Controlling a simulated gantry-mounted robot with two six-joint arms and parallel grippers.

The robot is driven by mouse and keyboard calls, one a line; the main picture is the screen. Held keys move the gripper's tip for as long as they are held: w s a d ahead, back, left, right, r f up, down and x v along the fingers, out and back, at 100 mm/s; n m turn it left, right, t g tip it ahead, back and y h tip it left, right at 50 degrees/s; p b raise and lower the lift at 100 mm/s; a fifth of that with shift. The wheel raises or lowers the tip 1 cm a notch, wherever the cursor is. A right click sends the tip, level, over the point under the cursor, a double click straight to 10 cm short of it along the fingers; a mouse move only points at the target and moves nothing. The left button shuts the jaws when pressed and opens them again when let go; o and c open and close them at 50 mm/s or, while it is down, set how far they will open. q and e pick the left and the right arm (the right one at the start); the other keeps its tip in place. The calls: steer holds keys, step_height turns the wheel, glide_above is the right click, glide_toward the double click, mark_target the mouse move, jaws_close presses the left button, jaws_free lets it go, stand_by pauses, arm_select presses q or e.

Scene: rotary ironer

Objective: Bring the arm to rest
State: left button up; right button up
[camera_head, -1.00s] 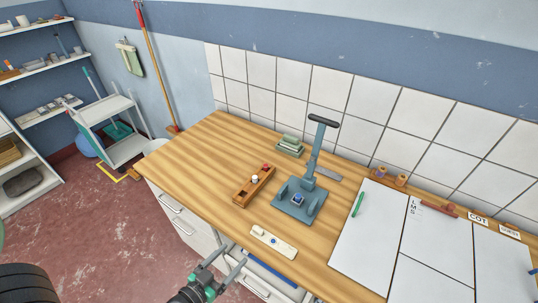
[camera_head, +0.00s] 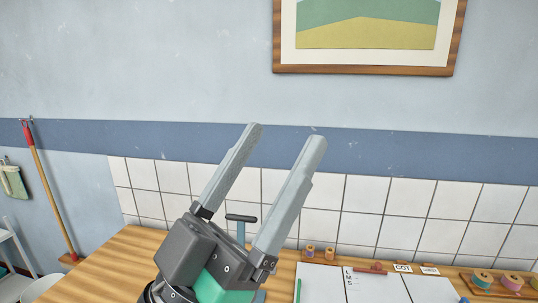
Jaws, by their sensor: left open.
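My left gripper (camera_head: 283,134) is raised close in front of the head camera, its two long grey fingers spread apart and pointing up. Nothing is between the fingers. It stands in front of the tiled wall and hides much of the wooden worktop (camera_head: 112,262). The press with its dark handle (camera_head: 240,218) shows only in part behind the gripper; its base is hidden. My right gripper is not in view.
White sheets (camera_head: 372,287) lie on the worktop at right, with a green pen (camera_head: 298,290) at their left edge. Thread spools (camera_head: 511,281) stand in a wooden holder at far right. A framed picture (camera_head: 368,62) hangs above. A red-topped broom (camera_head: 47,185) leans at left.

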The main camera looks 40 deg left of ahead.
arm_select(q)
steer(key=shift+s+d+r+h, duration=0.2)
steer(key=shift+s+r+h, duration=0.15)
steer(key=shift+r, duration=0.15)
steer(key=shift+r, duration=0.1)
step_height(320, 180, up, 9)
steer(key=p, duration=0.9)
steer(key=shift+f, duration=0.2)
